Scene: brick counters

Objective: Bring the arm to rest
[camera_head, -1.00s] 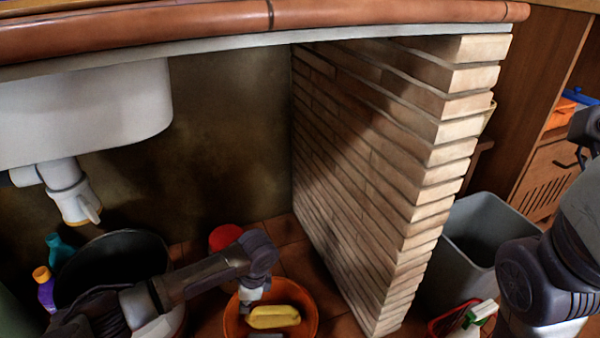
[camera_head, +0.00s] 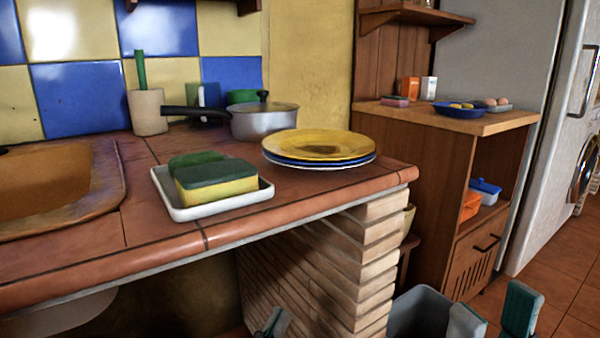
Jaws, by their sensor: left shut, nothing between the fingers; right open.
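My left gripper (camera_head: 272,321) shows only as small grey fingertips at the bottom edge, in front of the brick wall under the counter. Its fingers are together with nothing seen between them. My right gripper (camera_head: 493,313) is at the bottom right, with two separate fingers pointing up, open and empty. One finger overlaps the grey bin (camera_head: 415,312) in the picture; the other stands in front of the tiled floor. Both arms are otherwise out of view below.
The counter (camera_head: 330,188) holds a white tray (camera_head: 268,193) with sponges, a stack of plates (camera_head: 318,145) and a pot (camera_head: 265,122). A sink (camera_head: 60,190) is at left. A wooden cabinet (camera_head: 428,180) stands behind the bin. The floor (camera_head: 565,275) at right is clear.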

